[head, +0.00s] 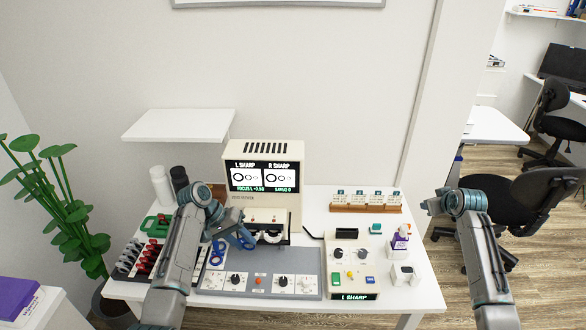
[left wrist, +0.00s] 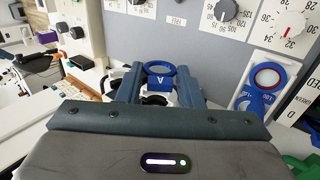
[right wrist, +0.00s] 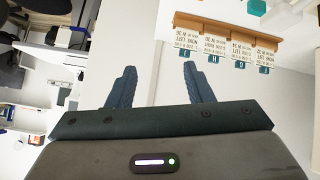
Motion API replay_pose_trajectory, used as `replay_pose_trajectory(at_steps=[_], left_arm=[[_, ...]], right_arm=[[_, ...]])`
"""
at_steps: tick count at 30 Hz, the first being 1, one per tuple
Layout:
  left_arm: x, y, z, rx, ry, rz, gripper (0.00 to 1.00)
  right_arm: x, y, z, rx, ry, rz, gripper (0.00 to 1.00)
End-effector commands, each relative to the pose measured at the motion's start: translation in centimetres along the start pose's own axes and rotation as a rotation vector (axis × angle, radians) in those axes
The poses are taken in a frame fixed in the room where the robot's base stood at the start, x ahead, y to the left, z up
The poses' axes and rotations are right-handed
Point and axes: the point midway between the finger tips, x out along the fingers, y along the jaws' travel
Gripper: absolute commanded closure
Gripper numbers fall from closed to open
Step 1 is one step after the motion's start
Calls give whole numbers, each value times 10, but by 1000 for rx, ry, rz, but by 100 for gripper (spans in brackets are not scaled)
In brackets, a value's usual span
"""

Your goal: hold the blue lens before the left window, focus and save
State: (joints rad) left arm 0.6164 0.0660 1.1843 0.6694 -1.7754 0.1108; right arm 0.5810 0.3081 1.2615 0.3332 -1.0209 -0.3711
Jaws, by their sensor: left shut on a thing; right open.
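My left gripper (head: 240,238) is shut on the blue lens, just in front of the viewer's lower left. In the left wrist view the blue lens (left wrist: 161,87), a ring with a tab marked A, sits between the fingers. The left window is hidden behind my gripper in the head view, so I cannot tell how the lens lines up with it. The viewer (head: 263,208) screen reads L SHARP, R SHARP, FOCUS L +3.50 and SAVED 0. The control box (head: 343,263) has green, yellow and blue buttons and shows L SHARP. My right gripper (head: 434,205) is open and empty, right of the table.
Another blue lens holder (head: 216,254) with a red inner ring stands left of the grey dial panel (head: 260,292). A wooden card rack (head: 365,208) stands at the back right. A purple-labelled bottle (head: 400,238) is near the right edge. Red and black handled items (head: 142,262) fill the left side.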

Motion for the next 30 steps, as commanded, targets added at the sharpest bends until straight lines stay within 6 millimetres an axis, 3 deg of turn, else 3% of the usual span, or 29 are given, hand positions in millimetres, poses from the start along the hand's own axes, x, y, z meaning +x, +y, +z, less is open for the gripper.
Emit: replay_pose_trajectory(at_steps=[25,30], left_arm=[[0,0,0,0,0,0,88],[0,0,0,0,0,0,88]], right_arm=[[0,0,0,0,0,0,53],[0,0,0,0,0,0,87]])
